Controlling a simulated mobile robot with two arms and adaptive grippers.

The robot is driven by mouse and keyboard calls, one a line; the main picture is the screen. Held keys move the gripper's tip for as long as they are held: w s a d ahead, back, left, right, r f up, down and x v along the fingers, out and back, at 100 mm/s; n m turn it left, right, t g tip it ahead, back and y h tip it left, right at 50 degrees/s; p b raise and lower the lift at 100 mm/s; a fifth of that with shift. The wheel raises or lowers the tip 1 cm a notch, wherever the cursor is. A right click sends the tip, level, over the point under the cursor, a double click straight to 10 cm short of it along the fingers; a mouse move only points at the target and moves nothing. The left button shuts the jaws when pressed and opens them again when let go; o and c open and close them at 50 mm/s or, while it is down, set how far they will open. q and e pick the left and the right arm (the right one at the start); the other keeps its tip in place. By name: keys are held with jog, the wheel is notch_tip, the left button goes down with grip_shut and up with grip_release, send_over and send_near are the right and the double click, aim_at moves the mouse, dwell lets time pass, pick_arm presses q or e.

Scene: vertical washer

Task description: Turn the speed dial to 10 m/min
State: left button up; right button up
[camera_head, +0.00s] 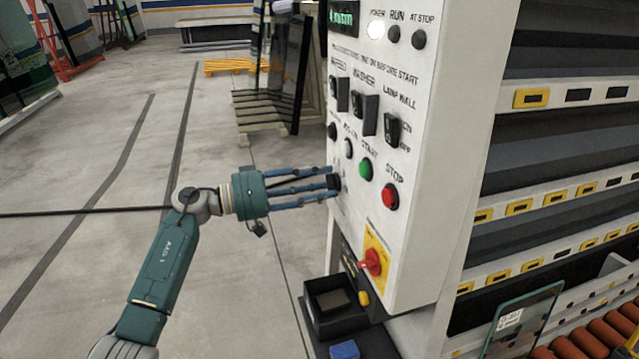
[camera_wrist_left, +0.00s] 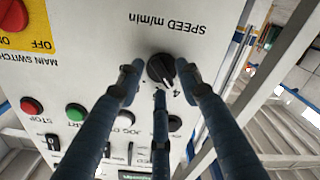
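In the wrist view, the fingers of my left gripper (camera_wrist_left: 160,80) are spread around the dial; firm contact cannot be told. A green display (camera_head: 344,17) tops the panel, its digits partly cut off. My right gripper is not in view.
A green start button (camera_head: 365,169) and red stop button (camera_head: 390,196) sit close right of the fingers. Below are a red main switch (camera_head: 372,262) and a black tray (camera_head: 335,307). Open floor (camera_head: 235,290) lies left of the panel.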

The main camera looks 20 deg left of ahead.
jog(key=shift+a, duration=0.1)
pick_arm(q)
grip_shut()
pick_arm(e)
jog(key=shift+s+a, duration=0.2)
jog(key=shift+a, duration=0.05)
